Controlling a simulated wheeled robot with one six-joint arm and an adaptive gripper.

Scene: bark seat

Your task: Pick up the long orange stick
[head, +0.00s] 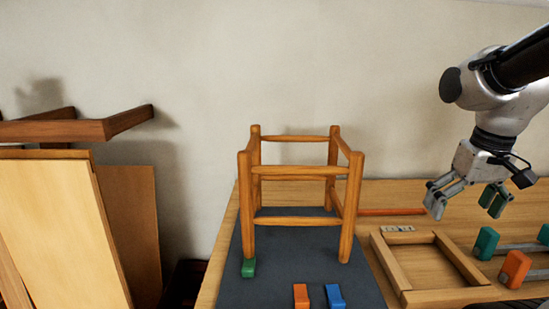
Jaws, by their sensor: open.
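The long orange stick (392,212) lies flat on the wooden table, just right of the stool frame. Its left part seems hidden behind the stool's right leg, and its right end lies close to my gripper's left finger in the picture. My gripper (466,200) is open and empty, pointing down at the right. Its green-padded fingertips are apart. I cannot tell how high they are above the table.
A wooden stool frame (300,221) stands on a dark mat (270,285), with green, orange and blue blocks by it. A square wooden frame (390,262) lies to the right, with a small pale piece (398,228) behind it. Clamps (515,268) lie at far right.

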